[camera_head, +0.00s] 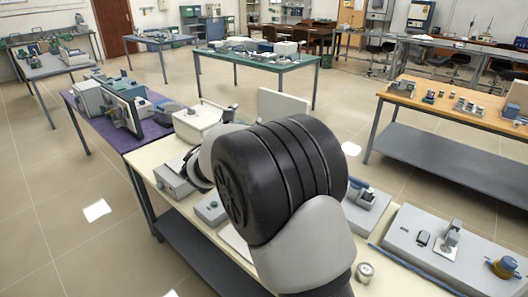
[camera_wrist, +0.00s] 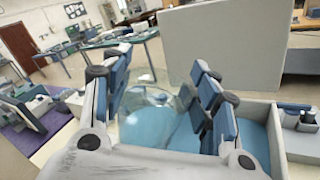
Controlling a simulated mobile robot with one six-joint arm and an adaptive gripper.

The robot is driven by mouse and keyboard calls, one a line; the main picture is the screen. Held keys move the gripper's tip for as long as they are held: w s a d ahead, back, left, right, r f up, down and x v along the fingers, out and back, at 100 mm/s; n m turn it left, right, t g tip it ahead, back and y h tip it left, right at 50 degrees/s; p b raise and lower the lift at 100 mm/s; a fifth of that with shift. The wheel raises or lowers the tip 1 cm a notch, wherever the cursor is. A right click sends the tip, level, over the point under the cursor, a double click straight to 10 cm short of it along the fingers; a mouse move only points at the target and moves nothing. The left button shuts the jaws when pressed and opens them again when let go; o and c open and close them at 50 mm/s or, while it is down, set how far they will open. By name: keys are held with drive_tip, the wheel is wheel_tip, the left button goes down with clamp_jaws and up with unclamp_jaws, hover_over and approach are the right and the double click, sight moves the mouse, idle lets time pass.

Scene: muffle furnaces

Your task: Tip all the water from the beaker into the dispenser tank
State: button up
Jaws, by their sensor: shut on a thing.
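In the wrist view my gripper (camera_wrist: 160,78) has its two blue-padded fingers on either side of a clear glass beaker (camera_wrist: 158,99) and is shut on it. The beaker looks tilted over the dispenser tank (camera_wrist: 273,140), a pale open-topped box with blue water inside. Blue shows through and below the glass, so I cannot tell how much water is in the beaker. The tank's large grey lid (camera_wrist: 230,48) stands raised behind; it also shows in the head view (camera_head: 284,104). There my arm hides the gripper, the beaker and most of the tank.
The cream bench (camera_head: 150,168) carries grey devices on both sides of my arm, including a long one (camera_head: 430,250) at right. A small round metal item (camera_head: 366,272) sits near the arm. A purple-topped bench (camera_head: 150,135) adjoins at left. Tiled floor is open beyond.

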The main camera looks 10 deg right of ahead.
drive_tip(key=shift+s+d+f+m+b, duration=0.15)
drive_tip(key=shift+m+b, duration=0.65)
drive_tip(key=shift+b, duration=0.8)
drive_tip(key=shift+d+f+m+b, duration=0.15)
drive_tip(key=shift+m+b, duration=0.65)
drive_tip(key=shift+b, duration=0.75)
idle(1.4)
drive_tip(key=shift+f, duration=0.1)
drive_tip(key=shift+d+m, duration=0.1)
drive_tip(key=shift+m, duration=0.3)
drive_tip(key=shift+s+d+f+m, duration=0.15)
drive_tip(key=shift+f+m, duration=0.1)
drive_tip(key=shift+m, duration=0.25)
idle(0.6)
drive_tip(key=shift+f+m, duration=0.15)
drive_tip(key=shift+m, duration=0.15)
drive_tip(key=shift+d+f, duration=0.1)
idle(0.4)
drive_tip(key=shift+d+f+m, duration=0.1)
drive_tip(key=shift+m, duration=0.3)
drive_tip(key=shift+s+d+f+m, duration=0.15)
drive_tip(key=shift+f+m, duration=0.1)
drive_tip(key=shift+m, duration=0.15)
